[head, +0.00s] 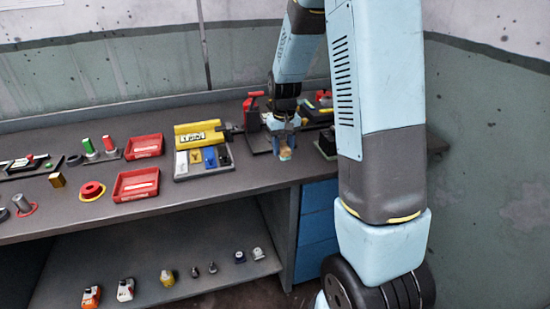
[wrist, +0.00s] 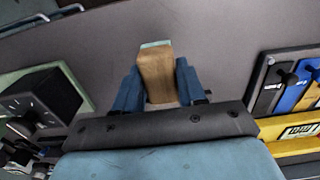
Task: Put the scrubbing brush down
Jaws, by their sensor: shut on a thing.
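The scrubbing brush (wrist: 158,72) shows in the wrist view as a tan wooden block with a pale green strip at its far end. My gripper (wrist: 158,88) has its two blue fingers on either side of the block and is shut on it. In the head view my gripper (head: 285,148) is low over the workbench (head: 245,178) near its front edge, with the brush (head: 285,154) between the fingers. I cannot tell whether the brush touches the bench top.
A red-handled vise (head: 254,103) stands behind. A dark box with a green base (head: 326,145) is close on the right. Red trays (head: 136,184) lie farther left.

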